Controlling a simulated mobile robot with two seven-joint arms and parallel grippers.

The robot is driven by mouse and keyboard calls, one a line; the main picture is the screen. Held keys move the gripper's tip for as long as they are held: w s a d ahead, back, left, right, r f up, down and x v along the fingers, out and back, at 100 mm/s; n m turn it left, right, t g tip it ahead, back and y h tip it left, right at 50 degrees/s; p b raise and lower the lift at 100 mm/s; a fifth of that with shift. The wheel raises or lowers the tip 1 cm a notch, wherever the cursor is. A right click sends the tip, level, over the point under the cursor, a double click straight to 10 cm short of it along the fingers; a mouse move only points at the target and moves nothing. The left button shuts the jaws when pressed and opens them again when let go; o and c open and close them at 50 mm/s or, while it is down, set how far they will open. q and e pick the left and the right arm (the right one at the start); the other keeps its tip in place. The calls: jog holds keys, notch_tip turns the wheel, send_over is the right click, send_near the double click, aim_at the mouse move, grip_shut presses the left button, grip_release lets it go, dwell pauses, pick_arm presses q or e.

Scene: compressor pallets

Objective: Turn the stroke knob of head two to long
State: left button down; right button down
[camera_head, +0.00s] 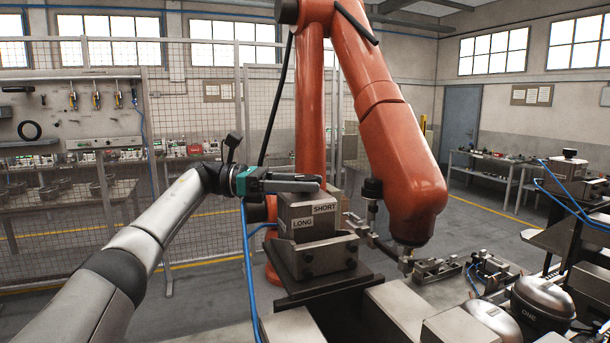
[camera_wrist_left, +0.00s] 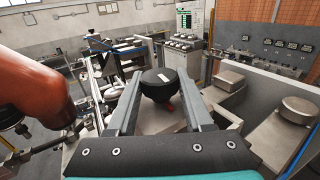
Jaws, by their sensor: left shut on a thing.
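The stroke knob (camera_wrist_left: 164,88) is black and round with a short white mark on top, and sits between my left gripper's two fingers in the left wrist view. A small red part shows just below it. In the head view my left gripper (camera_head: 312,182) is shut over the top of a grey block (camera_head: 297,222) and mostly hides the knob. The block bears a LONG label (camera_head: 303,223) on its left face and a SHORT label (camera_head: 325,209) on its right face. No head number is readable on it. My right gripper is not in view.
A large orange robot arm (camera_head: 400,140) stands close behind and right of the block. A compressor marked ONE (camera_head: 541,300) is at the lower right. A blue hose (camera_head: 247,270) hangs by the block's left side. A mesh fence (camera_head: 205,110) stands behind.

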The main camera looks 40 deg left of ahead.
pick_arm(q)
jog(key=shift+r+m+g+h+p, duration=0.1)
jog(key=shift+m+g+h+p, duration=0.3)
jog(key=shift+m+g+h, duration=0.5)
jog(key=shift+y, duration=0.3)
jog(key=shift+c, duration=1.5)
grip_release()
jog(key=shift+f+n+t+y+b, duration=0.2)
jog(key=shift+n+t+y+b, duration=0.2)
jog(key=shift+n+t, duration=0.25)
